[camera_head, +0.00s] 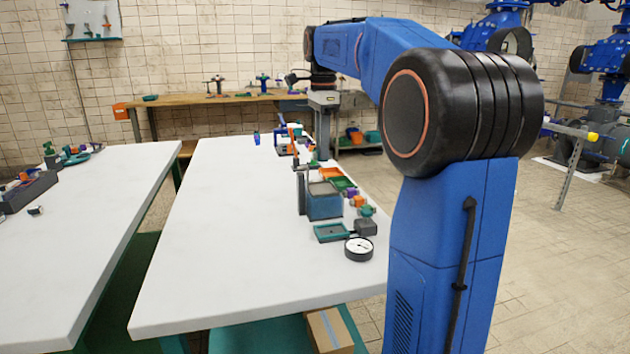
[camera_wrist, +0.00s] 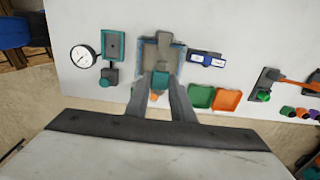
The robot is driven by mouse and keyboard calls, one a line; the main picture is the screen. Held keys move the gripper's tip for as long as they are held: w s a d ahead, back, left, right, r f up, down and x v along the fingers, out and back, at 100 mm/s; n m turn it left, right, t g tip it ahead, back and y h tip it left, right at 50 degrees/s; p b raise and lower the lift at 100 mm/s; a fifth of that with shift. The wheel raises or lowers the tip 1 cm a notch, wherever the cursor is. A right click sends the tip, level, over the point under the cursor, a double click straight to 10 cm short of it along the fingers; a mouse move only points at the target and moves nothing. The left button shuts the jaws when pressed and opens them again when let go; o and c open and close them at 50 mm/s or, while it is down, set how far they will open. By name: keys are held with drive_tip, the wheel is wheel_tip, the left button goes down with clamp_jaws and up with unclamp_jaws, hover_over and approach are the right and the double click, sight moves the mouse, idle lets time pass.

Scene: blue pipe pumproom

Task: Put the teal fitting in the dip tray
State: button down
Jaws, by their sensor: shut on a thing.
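My gripper (camera_wrist: 159,90) is shut on the teal fitting (camera_wrist: 160,81), which sits between the two grey fingers in the wrist view. A small orange part shows just below the fitting. Behind the fingertips in that view is a blue-walled open box with a grey inside (camera_wrist: 177,50); the fitting overlaps its lower part, and its height above it is unclear. The same box stands on the white table in the head view (camera_head: 325,207). A shallow teal tray (camera_wrist: 106,36) lies beside it, also in the head view (camera_head: 318,236). No label shows which one is the dip tray.
A round white gauge (camera_wrist: 83,57) and a grey block with a teal knob (camera_wrist: 110,73) lie near the teal tray. Green (camera_wrist: 201,96) and orange (camera_wrist: 227,100) trays and a blue-and-white piece (camera_wrist: 207,59) flank the box. The white table's left half (camera_head: 220,220) is clear.

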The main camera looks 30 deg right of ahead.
drive_tip(key=shift+f, duration=4.2)
drive_tip(key=shift+f, duration=0.1)
drive_tip(key=c, duration=1.5)
unclamp_jaws()
drive_tip(key=shift+c, duration=0.2)
wheel_tip(320, 180, up, 12)
drive_tip(key=shift+r, duration=0.15)
drive_tip(key=shift+s, duration=0.15)
